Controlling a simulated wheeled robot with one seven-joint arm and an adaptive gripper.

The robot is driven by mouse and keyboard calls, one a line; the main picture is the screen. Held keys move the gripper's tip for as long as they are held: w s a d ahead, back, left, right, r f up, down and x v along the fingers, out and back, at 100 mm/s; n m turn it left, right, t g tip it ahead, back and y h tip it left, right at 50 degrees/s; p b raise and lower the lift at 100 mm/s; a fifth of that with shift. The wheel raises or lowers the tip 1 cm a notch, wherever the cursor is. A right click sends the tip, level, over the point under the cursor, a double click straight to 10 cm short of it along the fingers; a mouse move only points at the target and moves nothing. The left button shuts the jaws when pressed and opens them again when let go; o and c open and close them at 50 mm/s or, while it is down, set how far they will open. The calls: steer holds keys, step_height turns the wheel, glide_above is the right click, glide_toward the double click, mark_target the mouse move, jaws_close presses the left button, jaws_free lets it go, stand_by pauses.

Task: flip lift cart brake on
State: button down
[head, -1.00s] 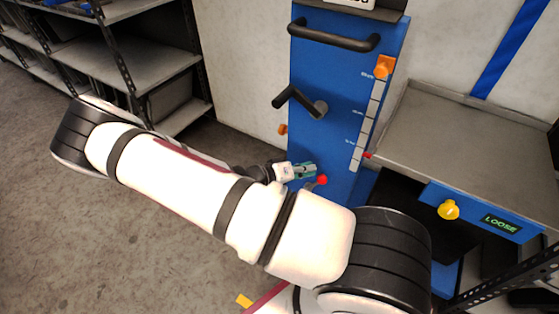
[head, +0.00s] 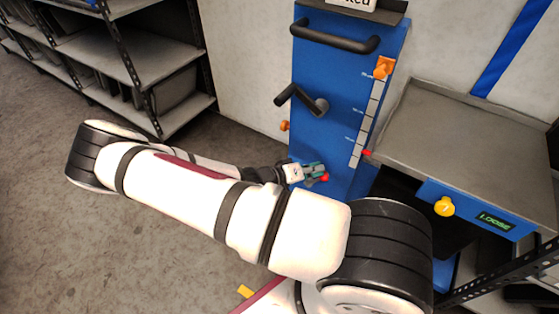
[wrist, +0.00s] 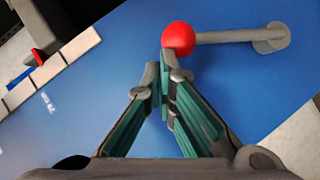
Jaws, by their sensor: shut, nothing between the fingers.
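The blue lift cart (head: 345,100) stands upright against the wall. Low on its face is the brake lever, a grey rod (wrist: 235,37) with a red ball knob (wrist: 178,36); the knob also shows in the head view (head: 324,177). In the wrist view the rod runs right from the knob to a round grey pivot (wrist: 270,38). My gripper (wrist: 165,68), with teal finger pads, is shut and empty. Its fingertips are at the knob's lower edge; I cannot tell whether they touch. The gripper (head: 318,171) covers the rod in the head view.
Above are a black crank (head: 305,100) and a black handlebar (head: 335,36). A scale strip with an orange pointer (head: 384,67) runs down the right side. A grey bench (head: 470,130) with a yellow knob (head: 445,206) and a LOOSE display (head: 495,222) stands right. Grey shelves (head: 130,60) stand left.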

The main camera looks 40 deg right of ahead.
steer(key=shift+r, duration=0.1)
steer(key=w+a+r+p, duration=0.2)
steer(key=a+r, duration=0.5)
steer(key=a, duration=0.3)
steer(key=shift+w+a+p, duration=0.3)
steer(key=shift+w+p, duration=0.1)
